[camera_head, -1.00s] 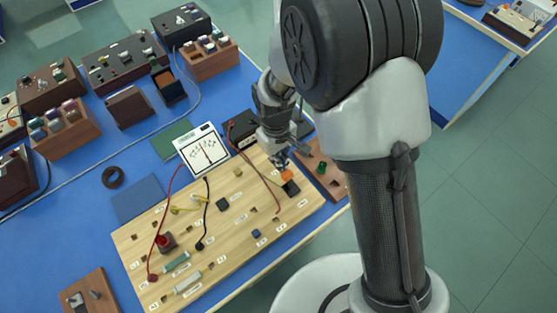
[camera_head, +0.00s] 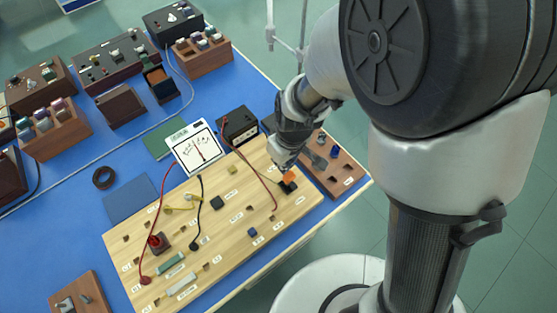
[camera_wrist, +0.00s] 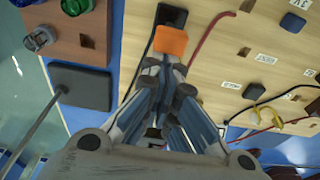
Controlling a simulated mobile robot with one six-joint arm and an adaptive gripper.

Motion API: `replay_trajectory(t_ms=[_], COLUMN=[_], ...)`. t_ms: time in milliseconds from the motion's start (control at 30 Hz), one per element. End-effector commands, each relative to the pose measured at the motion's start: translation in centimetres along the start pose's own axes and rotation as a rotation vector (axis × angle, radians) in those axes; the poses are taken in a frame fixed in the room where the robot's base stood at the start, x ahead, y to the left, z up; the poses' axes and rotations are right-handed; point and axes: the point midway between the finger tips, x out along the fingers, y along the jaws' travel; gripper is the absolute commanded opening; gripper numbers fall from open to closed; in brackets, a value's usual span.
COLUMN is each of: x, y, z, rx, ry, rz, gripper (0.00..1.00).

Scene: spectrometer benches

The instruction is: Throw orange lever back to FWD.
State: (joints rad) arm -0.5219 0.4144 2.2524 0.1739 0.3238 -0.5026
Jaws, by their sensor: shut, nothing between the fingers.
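The orange lever (camera_head: 289,176) stands on a small black base (camera_head: 287,187) near the right end of the wooden board (camera_head: 225,255). In the wrist view its orange cap (camera_wrist: 171,41) is just beyond my fingertips, with the black base (camera_wrist: 168,16) behind it. My gripper (camera_head: 281,163) is shut and empty. In the wrist view my fingertips (camera_wrist: 161,64) are together at the cap's near edge; I cannot tell whether they touch it. I cannot read a FWD mark beside the lever.
A red wire (camera_head: 262,180) runs close to the lever. A brown panel (camera_head: 345,172) with knobs lies right of the board. A meter (camera_head: 196,148) and a black box (camera_head: 238,127) stand behind the board.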

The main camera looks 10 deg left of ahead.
Motion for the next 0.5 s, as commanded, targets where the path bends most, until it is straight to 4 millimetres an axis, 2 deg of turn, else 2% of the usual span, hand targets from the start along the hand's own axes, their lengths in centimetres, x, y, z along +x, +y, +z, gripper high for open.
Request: replay_trajectory(t_ms=[200,500], x=[-0.54,-0.69], y=[0.00,0.00], z=[0.85,0.73], rx=[-0.001,-0.001], ry=[0.000,-0.001], rz=[0.000,0.000], gripper=[0.00,0.00])
